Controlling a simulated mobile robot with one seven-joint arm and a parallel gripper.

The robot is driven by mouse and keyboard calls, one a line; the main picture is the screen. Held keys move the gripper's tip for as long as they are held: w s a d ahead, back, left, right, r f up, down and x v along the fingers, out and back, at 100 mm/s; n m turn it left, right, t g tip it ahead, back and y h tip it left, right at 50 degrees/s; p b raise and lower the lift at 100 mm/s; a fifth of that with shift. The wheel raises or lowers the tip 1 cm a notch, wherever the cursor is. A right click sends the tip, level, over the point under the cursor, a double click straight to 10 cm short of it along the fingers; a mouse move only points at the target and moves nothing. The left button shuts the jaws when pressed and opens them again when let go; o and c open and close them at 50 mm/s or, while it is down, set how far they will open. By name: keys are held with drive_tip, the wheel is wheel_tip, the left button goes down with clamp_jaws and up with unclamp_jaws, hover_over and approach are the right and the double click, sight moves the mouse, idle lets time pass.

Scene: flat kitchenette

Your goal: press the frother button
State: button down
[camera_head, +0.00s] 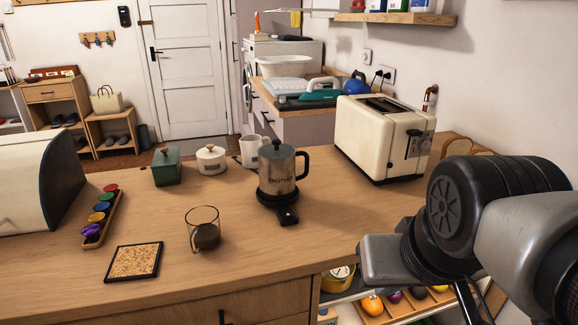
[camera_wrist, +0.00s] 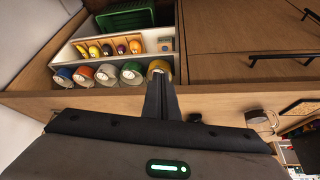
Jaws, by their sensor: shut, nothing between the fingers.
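The frother (camera_head: 278,170) is a steel jug with a black lid and handle. It stands upright on a black base on the wooden counter. A black tab (camera_head: 287,216) sticks out from the base toward the counter's front; the button itself is too small to make out. My arm comes in from the right in the head view. My gripper shows in the wrist view (camera_wrist: 160,76), its dark fingers together and empty, pointing toward an open shelf under the counter. It is apart from the frother, and its fingertips are not clear in the head view.
A glass cup (camera_head: 204,230) and a cork mat (camera_head: 134,261) lie left of the frother. A toaster (camera_head: 380,138) stands behind right, a white pitcher (camera_head: 251,150) behind left. Several jars (camera_wrist: 107,73) stand on the shelf below. The counter front of the tab is clear.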

drive_tip(key=shift+s, duration=0.15)
wheel_tip(320, 180, up, 8)
drive_tip(key=m+t+h+p, duration=0.2)
drive_tip(key=m+h+p, duration=0.3)
drive_tip(key=m+p, duration=2.3)
hover_over(288, 215)
drive_tip(key=s+b, duration=0.1)
drive_tip(key=b, duration=0.5)
drive_tip(key=m, duration=0.5)
drive_tip(key=shift+a+r, duration=0.2)
drive_tip(key=shift+a, duration=0.2)
wheel_tip(288, 215, down, 8)
drive_tip(key=b, duration=0.7)
drive_tip(key=shift+f, duration=0.35)
